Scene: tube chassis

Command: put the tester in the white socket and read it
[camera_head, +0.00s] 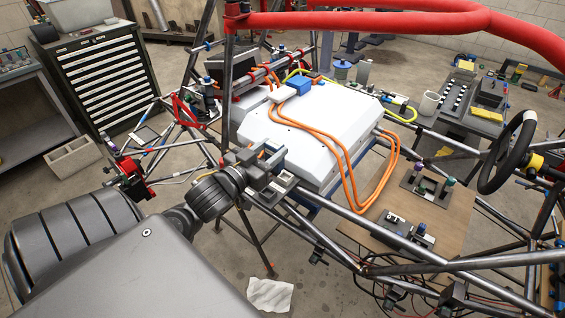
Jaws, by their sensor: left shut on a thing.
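My left gripper (272,163) is at the tube frame beside the near left corner of the white box. It is shut on a small grey and orange thing, which looks like the tester (266,153). The fingers hide most of it, and no reading can be made out. A white block (282,93) and a blue connector (299,84) sit on top of the white box, beyond the gripper and apart from it. I cannot tell which part is the white socket. My right gripper is not in view.
The white box (312,122) carries orange cables (343,160) that loop over its right side. Dark chassis tubes (330,216) run close around the gripper. A red padded tube (380,20) crosses above. A steering wheel (508,152) and a wooden board (447,215) are at right.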

